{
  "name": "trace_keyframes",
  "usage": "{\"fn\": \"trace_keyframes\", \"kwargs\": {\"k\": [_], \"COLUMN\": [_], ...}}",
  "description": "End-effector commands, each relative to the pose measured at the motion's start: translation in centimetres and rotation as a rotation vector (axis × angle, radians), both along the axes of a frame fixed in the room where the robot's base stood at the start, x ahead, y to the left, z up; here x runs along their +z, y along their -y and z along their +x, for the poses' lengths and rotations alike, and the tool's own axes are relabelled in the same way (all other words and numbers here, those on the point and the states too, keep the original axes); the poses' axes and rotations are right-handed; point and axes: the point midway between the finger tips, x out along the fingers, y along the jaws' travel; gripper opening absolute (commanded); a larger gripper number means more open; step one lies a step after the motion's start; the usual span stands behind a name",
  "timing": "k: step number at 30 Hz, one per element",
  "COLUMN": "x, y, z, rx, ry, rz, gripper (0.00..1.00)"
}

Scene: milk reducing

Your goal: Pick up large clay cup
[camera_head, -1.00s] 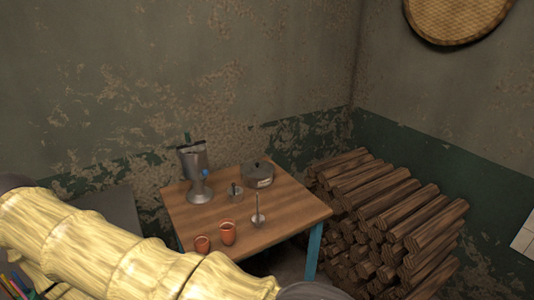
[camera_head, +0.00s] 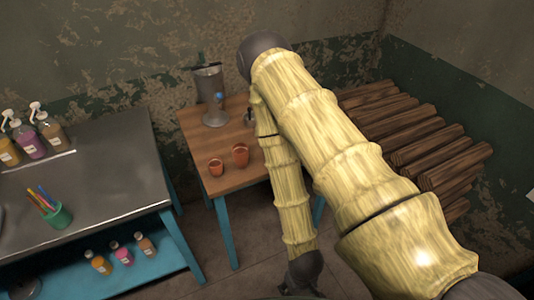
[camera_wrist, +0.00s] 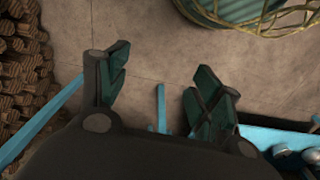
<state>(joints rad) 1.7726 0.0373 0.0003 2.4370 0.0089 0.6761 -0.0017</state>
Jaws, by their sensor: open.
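Two orange clay cups stand upright on the wooden table in the head view. The large clay cup (camera_head: 240,155) is on the right, near the table's front edge, and the small clay cup (camera_head: 215,168) is just left of it. My gripper (camera_wrist: 160,88) is open and empty, with its two dark green-padded fingers apart above the floor. In the head view my gripper is partly visible at the bottom, in front of the table and well below and apart from the cups. The wrist view shows no cup.
The wooden table (camera_head: 190,125) carries a metal vessel (camera_head: 212,95); my arm hides its right part. A metal table (camera_head: 90,165) with bottles and a green pen cup (camera_head: 57,215) stands left. Firewood (camera_head: 435,150) is stacked right. A basket-like object (camera_wrist: 240,12) tops the wrist view.

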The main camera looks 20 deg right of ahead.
Motion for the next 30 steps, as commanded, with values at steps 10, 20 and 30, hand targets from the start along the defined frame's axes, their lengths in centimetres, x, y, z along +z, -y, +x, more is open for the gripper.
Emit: {"fn": "trace_keyframes", "kwargs": {"k": [10,20,30], "x": [4.4,14.3,25.8], "y": [0.6,0.1,-1.0], "z": [15.0,29.8,39.8], "rx": [-0.031,-0.082,-0.121], "ry": [0.131,0.262,0.365], "rz": [-0.032,-0.032,-0.003], "gripper": [0.78,0.78,0.78]}}
